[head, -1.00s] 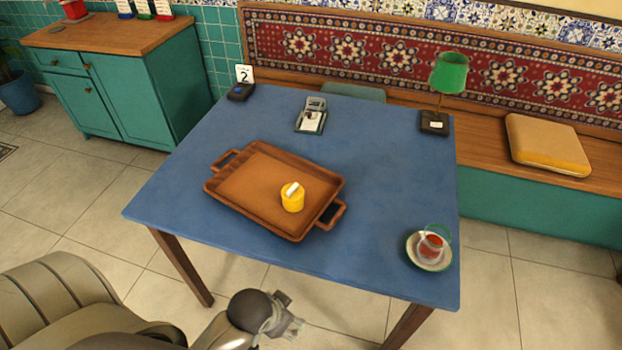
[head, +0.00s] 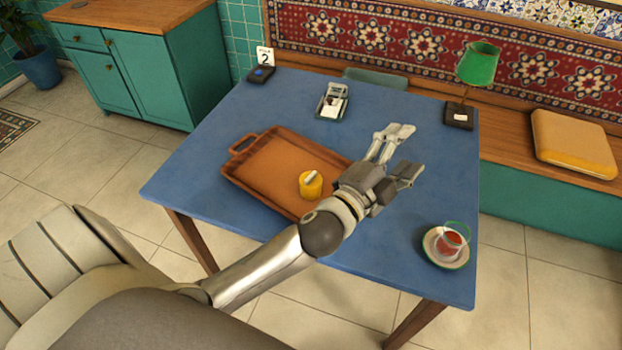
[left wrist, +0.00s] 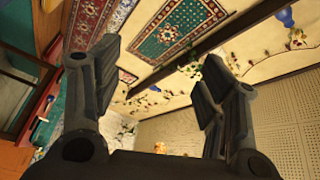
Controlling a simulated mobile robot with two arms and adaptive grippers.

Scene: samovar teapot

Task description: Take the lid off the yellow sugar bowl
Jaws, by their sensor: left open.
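The yellow sugar bowl (head: 310,188) stands on the brown tray (head: 262,151) on the blue table. A pale piece lies across its top; I cannot tell whether it is the lid's handle. In the left wrist view the fingers of my left gripper (left wrist: 160,90) are spread, with wall and ceiling beyond and no bowl in sight. My right gripper is not in view.
A glass of red tea (head: 451,241) on a saucer stands at the table's right front corner. A green lamp (head: 478,64), a small device (head: 332,101) and a number stand (head: 263,66) stand along the back. The blue table (head: 225,112) is bare left of the tray.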

